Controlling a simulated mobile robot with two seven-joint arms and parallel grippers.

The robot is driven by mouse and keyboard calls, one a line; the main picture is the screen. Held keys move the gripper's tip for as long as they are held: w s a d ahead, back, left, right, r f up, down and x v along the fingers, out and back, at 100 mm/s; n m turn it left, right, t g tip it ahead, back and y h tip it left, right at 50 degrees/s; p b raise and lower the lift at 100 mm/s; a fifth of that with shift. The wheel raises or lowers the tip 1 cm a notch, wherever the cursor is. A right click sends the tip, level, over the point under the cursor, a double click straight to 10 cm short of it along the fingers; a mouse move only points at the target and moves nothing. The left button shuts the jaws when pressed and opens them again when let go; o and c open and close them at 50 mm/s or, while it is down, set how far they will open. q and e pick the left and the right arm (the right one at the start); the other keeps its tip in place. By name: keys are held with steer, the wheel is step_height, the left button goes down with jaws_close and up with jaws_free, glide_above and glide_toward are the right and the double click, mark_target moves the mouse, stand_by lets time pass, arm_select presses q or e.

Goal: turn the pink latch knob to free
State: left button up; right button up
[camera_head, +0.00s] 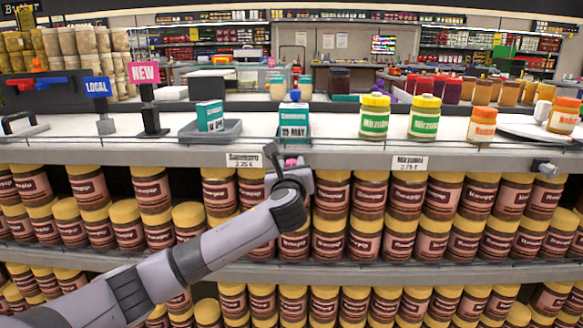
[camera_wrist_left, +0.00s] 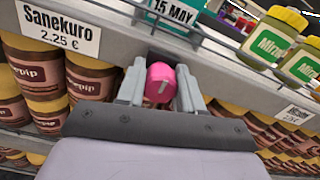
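The pink latch knob (camera_wrist_left: 160,83) is at the front edge of the shelf, below the teal "15 MAY" box (camera_wrist_left: 178,12). A short pale mark shows on its face, tilted a little from upright. My left gripper (camera_wrist_left: 160,90) has one grey finger on each side of the knob, and I see no clear gap between fingers and knob. In the head view my left gripper (camera_head: 290,167) reaches up from the lower left to the shelf edge, with a bit of pink showing at its tips. The knob's mount is mostly hidden. My right gripper is out of view.
The grey shelf edge (camera_head: 350,157) runs across, with a "Sanekuro" label (camera_head: 243,161) left of the gripper. Green-label jars (camera_head: 374,116) stand to the right on the shelf. Rows of brown jars (camera_head: 330,240) with yellow lids fill the shelves below, close to my arm.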

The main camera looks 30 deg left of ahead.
arm_select(q)
steer(key=shift+c, duration=0.5)
steer(key=n+p, duration=0.1)
steer(key=n, duration=0.2)
steer(key=shift+p, duration=0.35)
steer(key=n, duration=0.4)
steer(key=shift+f+n+p, duration=0.1)
steer(key=shift+n+p, duration=0.25)
steer(key=shift+n, duration=0.05)
steer(key=n, duration=0.4)
steer(key=shift+n, duration=0.3)
steer(key=n+b, duration=0.1)
steer(key=n, duration=0.4)
steer(key=shift+f, duration=0.1)
steer(key=shift+a+n, duration=0.1)
steer(key=shift+n, duration=0.2)
